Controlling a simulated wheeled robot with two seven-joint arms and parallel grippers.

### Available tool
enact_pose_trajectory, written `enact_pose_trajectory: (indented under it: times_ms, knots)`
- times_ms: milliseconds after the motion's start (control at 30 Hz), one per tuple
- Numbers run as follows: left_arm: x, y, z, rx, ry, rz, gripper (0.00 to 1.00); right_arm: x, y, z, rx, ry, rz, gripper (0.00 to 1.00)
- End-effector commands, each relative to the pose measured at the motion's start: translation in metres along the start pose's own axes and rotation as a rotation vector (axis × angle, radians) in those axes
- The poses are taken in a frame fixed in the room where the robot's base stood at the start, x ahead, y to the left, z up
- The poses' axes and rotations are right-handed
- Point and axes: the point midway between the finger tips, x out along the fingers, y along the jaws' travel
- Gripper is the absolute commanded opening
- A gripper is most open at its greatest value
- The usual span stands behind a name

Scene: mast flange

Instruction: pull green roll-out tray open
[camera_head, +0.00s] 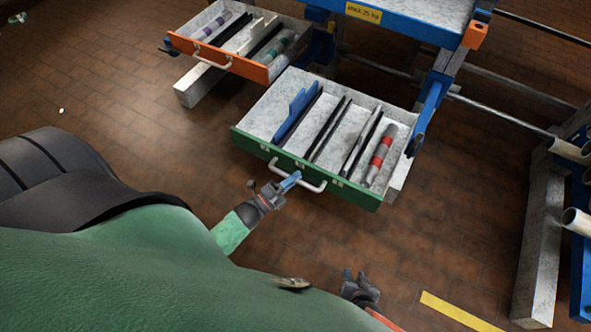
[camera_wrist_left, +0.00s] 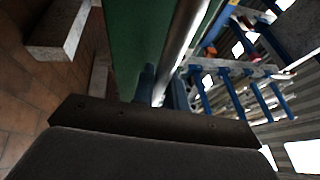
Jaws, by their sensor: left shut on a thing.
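The green roll-out tray (camera_head: 345,190) stands out from under the blue bench frame in the head view, with its contents showing. Its white bar handle (camera_head: 313,187) is on the green front. My left gripper (camera_head: 290,181) is at the left part of this handle, with its blue fingers shut on it. In the left wrist view the handle bar (camera_wrist_left: 187,40) runs close to the fingers (camera_wrist_left: 160,88), beside the green front (camera_wrist_left: 138,45). My right gripper (camera_head: 358,283) is low in the head view, away from the tray; its fingers look apart with nothing between them.
The green tray holds dark bars, a blue part (camera_head: 297,110) and a red-banded grey cylinder (camera_head: 380,155). An orange-fronted tray (camera_head: 218,55) is also out at the upper left. A rack with pipes (camera_head: 575,220) stands at the right. Brown tiled floor is clear in front.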

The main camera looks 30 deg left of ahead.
Motion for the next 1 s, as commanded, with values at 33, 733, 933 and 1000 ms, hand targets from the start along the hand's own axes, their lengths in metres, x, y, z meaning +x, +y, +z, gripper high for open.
enact_pose_trajectory:
  times_ms: [33,733,933,1000]
  knots:
    - [-0.001,0.001,0.000,0.000,0.000,0.002,0.00,0.000,0.000,0.001,0.000,-0.003,0.000,0.36]
    - [-0.001,0.000,0.000,0.000,0.000,0.001,0.36,0.001,-0.001,0.000,0.001,-0.001,-0.001,0.36]
    - [-0.018,0.001,0.000,0.000,-0.001,0.003,0.36,0.001,-0.001,-0.001,0.001,0.001,-0.001,0.36]
    - [-0.029,0.001,0.000,0.000,-0.001,0.003,0.36,0.001,0.000,-0.002,0.000,0.004,0.000,0.36]
